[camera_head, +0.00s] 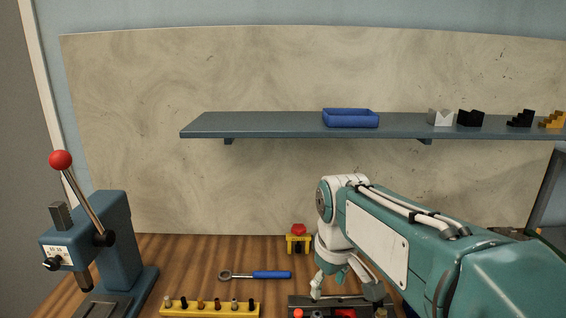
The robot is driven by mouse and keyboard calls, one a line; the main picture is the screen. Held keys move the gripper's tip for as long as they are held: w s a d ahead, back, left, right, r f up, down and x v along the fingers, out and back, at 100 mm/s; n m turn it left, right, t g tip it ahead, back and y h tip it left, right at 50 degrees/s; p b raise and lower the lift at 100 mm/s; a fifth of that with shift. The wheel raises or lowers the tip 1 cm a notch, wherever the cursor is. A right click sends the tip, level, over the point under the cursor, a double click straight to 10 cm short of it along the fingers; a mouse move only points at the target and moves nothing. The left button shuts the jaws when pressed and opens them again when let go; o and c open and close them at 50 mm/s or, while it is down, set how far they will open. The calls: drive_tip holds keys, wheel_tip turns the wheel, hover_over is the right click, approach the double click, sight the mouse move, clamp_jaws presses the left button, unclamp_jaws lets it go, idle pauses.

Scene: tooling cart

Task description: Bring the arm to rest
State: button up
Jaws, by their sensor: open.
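My gripper (342,288) hangs at the end of my teal and white arm in the lower right of the head view. It points downward with its fingers spread apart. It is over a dark tray or block (300,301) with red items at the front of the wooden bench. Nothing shows between the fingers. I cannot tell whether the fingertips touch the block. My arm hides the right part of the bench.
A blue press (115,235) with a red-knobbed lever stands left. A yellow holder (210,309), a blue-handled ratchet (256,275) and a yellow stand with a red top (299,240) are on the bench.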

drive_tip(key=s+d+f+m+t, duration=0.1)
drive_tip(key=s+d+m+t, duration=0.1)
drive_tip(key=s, duration=0.6)
drive_tip(key=s+d+f+m+t, duration=0.2)
drive_tip(key=s+d+m, duration=0.2)
drive_tip(key=s, duration=0.4)
drive_tip(key=shift+d+f, duration=0.15)
drive_tip(key=shift+d, duration=0.35)
idle(1.7)
